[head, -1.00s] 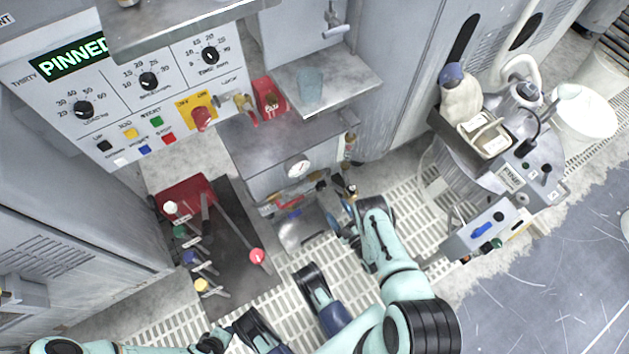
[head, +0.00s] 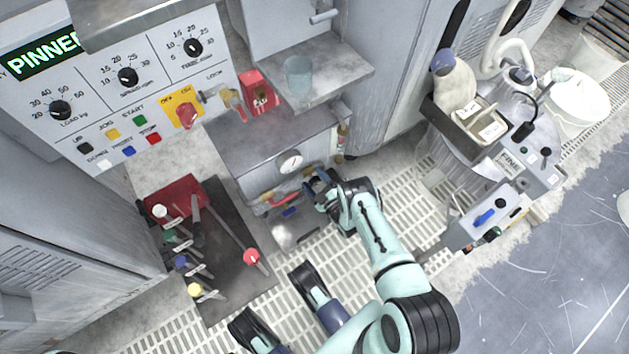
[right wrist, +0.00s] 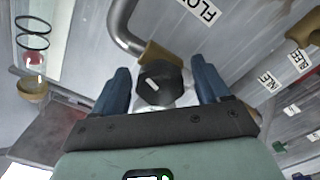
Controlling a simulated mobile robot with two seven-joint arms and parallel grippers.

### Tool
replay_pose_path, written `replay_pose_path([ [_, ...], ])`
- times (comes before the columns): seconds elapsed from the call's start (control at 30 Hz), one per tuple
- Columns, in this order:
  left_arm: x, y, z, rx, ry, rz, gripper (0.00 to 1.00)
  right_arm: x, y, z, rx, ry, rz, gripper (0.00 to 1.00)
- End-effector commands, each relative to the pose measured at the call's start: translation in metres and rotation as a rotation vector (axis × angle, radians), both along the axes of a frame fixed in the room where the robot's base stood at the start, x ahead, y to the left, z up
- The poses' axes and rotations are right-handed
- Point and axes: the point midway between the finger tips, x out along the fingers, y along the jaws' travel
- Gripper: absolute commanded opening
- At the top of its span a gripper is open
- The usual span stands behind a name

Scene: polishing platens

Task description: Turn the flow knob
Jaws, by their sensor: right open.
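The flow knob (right wrist: 160,84) is black and faceted with a white mark on its face, seen in the right wrist view near a partly cut-off label that reads "FLO". My right gripper (right wrist: 160,76) is open, with one blue finger on each side of the knob; whether either finger touches it I cannot tell. In the head view my right gripper (head: 319,189) is at the front of the grey cabinet (head: 262,185), below a round gauge (head: 290,161), and the knob is hidden there.
A bent metal pipe (right wrist: 121,28) with a brass fitting runs close to the knob. Valve levers with coloured knobs stand on a dark plate (head: 236,285) at left. A shelf with a cup (head: 298,75) overhangs behind. Grated floor (head: 408,215) is open at right.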

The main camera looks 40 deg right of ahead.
Motion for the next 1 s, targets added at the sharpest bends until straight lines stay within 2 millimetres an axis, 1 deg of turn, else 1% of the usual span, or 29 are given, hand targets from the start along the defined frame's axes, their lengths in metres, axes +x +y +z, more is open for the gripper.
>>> replay_pose_path([
  [0.07, 0.000, 0.000, 0.000, 0.000, 0.000, 0.000, 0.43, 0.000, 0.000, 0.000, 0.000, 0.000, 0.000, 0.75],
  [0.17, 0.000, 0.000, 0.000, 0.000, 0.000, -0.001, 0.43, 0.000, 0.000, 0.000, 0.000, 0.000, 0.000, 0.46],
  [0.2, 0.000, 0.000, 0.000, 0.000, -0.001, -0.001, 0.43, 0.000, 0.000, 0.000, 0.000, 0.000, 0.000, 0.33],
  [0.23, 0.000, 0.000, 0.000, 0.000, -0.001, -0.001, 0.43, 0.000, 0.000, 0.000, 0.000, 0.000, 0.000, 0.23],
  [0.27, 0.000, 0.000, 0.000, 0.000, -0.002, -0.001, 0.43, 0.000, 0.000, 0.000, 0.000, 0.000, 0.000, 0.20],
  [0.47, 0.001, 0.000, 0.000, 0.000, -0.003, -0.001, 0.43, -0.001, 0.000, 0.000, 0.009, -0.001, 0.000, 0.20],
  [0.63, 0.004, -0.001, 0.002, 0.001, -0.013, -0.002, 0.43, -0.001, 0.000, 0.000, 0.060, -0.005, 0.000, 0.20],
  [1.0, 0.014, -0.001, 0.006, 0.003, -0.044, -0.006, 0.43, -0.002, -0.001, 0.000, 0.309, -0.034, -0.002, 0.20],
])
